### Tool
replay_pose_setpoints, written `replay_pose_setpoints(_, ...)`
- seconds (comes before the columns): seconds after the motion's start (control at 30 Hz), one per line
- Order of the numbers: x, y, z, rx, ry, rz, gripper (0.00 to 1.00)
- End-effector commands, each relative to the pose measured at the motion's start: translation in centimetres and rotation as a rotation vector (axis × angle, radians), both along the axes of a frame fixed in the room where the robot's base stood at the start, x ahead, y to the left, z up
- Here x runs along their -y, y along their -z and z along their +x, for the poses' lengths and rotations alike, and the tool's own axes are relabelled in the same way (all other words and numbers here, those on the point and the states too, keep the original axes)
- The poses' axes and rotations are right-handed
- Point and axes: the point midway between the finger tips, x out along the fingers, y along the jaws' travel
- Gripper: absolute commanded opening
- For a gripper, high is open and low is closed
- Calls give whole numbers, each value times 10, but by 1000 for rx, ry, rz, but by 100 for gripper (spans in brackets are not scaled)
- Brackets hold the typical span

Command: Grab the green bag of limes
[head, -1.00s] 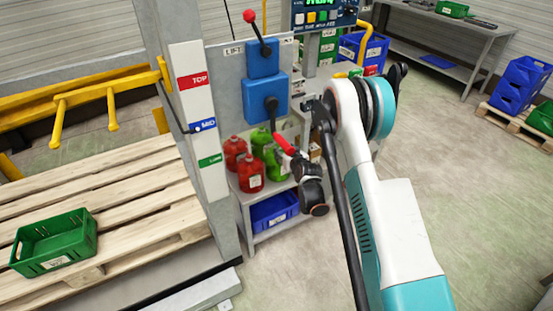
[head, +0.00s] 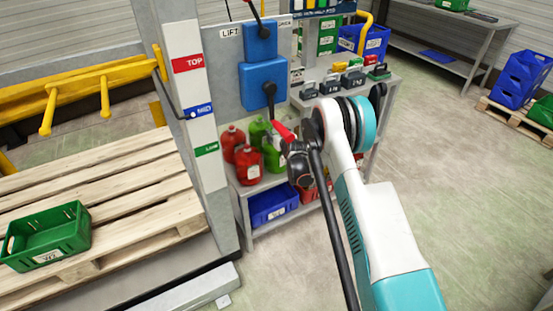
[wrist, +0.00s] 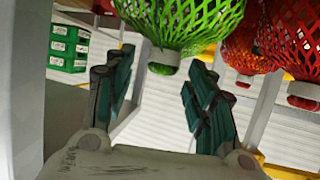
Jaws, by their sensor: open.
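Green net bags of limes (head: 273,158) stand on the grey shelf beside red net bags (head: 247,166). My wrist covers part of the front green bag in the head view. In the wrist view a green net bag (wrist: 178,24) fills the top middle, with a pale tag or clip at its lower end. My gripper (wrist: 158,88) has its two dark green fingers spread apart, with nothing between them. The green bag shows above and beyond the fingertips. Whether they touch cannot be told. The fingers are not clear in the head view.
A blue crate (head: 272,207) sits on the lower shelf.

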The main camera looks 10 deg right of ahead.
Motion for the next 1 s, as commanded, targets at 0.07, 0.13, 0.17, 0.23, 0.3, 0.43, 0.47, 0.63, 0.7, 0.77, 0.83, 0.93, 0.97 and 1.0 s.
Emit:
replay_pose_setpoints(0.07, -1, 3, 6, 0, 0, 0, 50)
replay_pose_setpoints(0.13, -1, 3, 9, 0, 0, 0, 50)
replay_pose_setpoints(0.17, -1, 3, 9, 0, 0, 0, 50)
replay_pose_setpoints(0.23, -1, 3, 9, 0, 0, 0, 50)
replay_pose_setpoints(0.3, -1, 2, 9, 0, 0, 0, 50)
replay_pose_setpoints(0.43, -1, 2, 9, 0, 0, 0, 30)
replay_pose_setpoints(0.47, -1, 2, 9, 0, 0, 0, 23)
replay_pose_setpoints(0.63, -1, 2, 9, 0, 0, 0, 0)
replay_pose_setpoints(0.7, -1, 3, 9, 0, 0, 0, 0)
replay_pose_setpoints(0.77, -1, 2, 9, 1, 0, 0, 0)
replay_pose_setpoints(0.83, -1, 2, 9, 1, 0, 0, 0)
replay_pose_setpoints(0.93, -1, 2, 9, 1, 0, 0, 0)
replay_pose_setpoints(0.97, -1, 2, 9, 1, 0, 0, 0)
replay_pose_setpoints(1.0, -1, 1, 9, 1, 0, 0, 0)
